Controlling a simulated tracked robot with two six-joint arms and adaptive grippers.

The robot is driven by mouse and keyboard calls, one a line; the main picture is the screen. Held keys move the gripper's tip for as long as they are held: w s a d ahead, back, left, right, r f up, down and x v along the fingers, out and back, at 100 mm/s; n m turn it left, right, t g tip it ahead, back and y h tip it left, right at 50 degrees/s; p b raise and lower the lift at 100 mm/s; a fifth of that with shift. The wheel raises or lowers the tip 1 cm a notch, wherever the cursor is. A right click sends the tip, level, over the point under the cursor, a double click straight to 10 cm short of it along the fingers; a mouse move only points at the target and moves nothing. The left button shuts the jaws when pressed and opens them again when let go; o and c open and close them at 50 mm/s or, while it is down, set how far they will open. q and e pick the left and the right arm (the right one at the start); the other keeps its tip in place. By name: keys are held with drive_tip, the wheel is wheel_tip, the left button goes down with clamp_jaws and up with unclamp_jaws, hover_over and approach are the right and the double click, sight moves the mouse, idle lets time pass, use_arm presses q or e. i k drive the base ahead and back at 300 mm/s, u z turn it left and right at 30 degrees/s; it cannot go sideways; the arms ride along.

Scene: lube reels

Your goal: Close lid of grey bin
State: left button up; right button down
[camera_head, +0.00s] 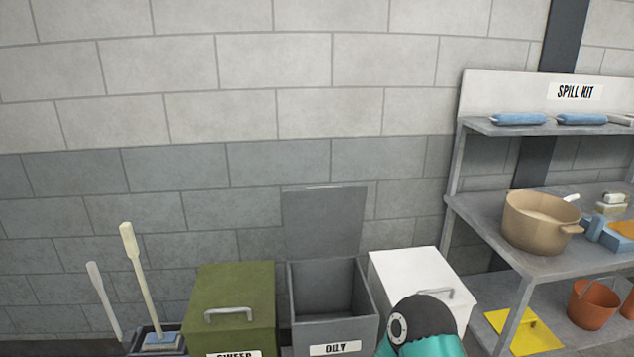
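The grey bin (303,334) stands between a green bin and a white bin, with a label reading "OILY" on its front. Its lid (325,222) is open and stands upright at the back, close to the wall. The inside of the bin shows and looks empty. A dark rounded part with a teal section, part of my own arm, shows at the bottom in front of the white bin. Neither gripper's fingers are in view.
The green bin (236,291) and the white bin (408,277) have shut lids with handles. Long-handled tools (136,275) stand at the left. At the right, a metal shelf (493,238) holds a tan pot (535,222), blue rolls and an orange bucket (592,305).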

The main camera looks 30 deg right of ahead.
sight(319, 222)
drive_tip(key=u, duration=0.05)
drive_tip(key=i, duration=1)
drive_tip(key=z, duration=0.1)
